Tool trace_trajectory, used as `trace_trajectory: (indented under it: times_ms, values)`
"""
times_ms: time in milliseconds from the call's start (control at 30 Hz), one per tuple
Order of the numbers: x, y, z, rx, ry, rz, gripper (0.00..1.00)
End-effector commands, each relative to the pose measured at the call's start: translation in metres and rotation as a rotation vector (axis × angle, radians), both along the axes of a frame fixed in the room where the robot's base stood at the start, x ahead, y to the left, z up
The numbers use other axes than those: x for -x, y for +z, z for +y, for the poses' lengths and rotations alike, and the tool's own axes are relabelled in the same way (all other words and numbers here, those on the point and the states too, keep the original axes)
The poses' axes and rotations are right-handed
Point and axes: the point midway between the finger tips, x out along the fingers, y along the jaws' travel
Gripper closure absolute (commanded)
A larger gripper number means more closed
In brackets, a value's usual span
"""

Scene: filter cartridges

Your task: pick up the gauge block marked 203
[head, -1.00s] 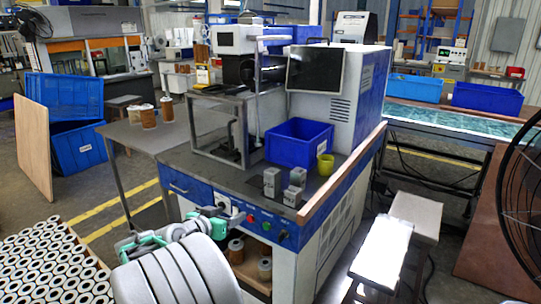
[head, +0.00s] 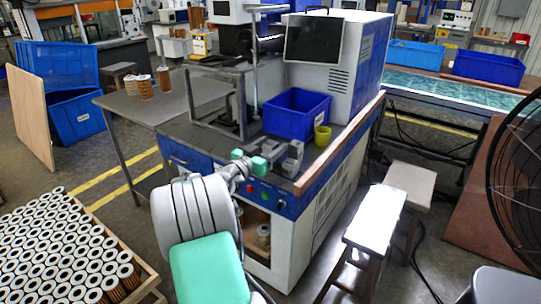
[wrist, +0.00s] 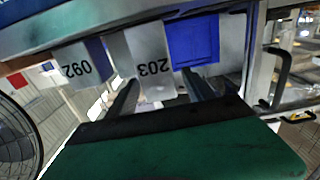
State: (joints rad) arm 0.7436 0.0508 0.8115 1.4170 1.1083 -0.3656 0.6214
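In the wrist view, which is upside down, the grey gauge block marked 203 (wrist: 150,58) stands ahead, between the lines of my gripper's two dark fingers. A second grey block marked 092 (wrist: 78,66) is to its left. My gripper (wrist: 161,90) is open, its fingers apart with nothing clearly held; whether they touch the block I cannot tell. In the head view my teal-tipped gripper (head: 251,163) is at the bench's front edge, just before the small grey blocks (head: 293,153). Their numbers are unreadable there and the gripper partly hides them.
A blue bin (head: 297,115) stands just behind the blocks, with a yellow cup (head: 322,136) to its right. A metal frame (head: 215,103) and a machine with a dark screen (head: 313,39) stand further back. A wooden strip (head: 340,145) edges the bench's right side.

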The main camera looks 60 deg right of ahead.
Motion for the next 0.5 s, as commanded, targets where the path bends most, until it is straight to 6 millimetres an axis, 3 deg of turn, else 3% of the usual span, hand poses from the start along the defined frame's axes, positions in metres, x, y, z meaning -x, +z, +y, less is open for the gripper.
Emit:
trace_trajectory:
  times_ms: [500]
  values:
    - [-0.0001, 0.0001, 0.0004, 0.000, 0.000, 0.000, 0.83]
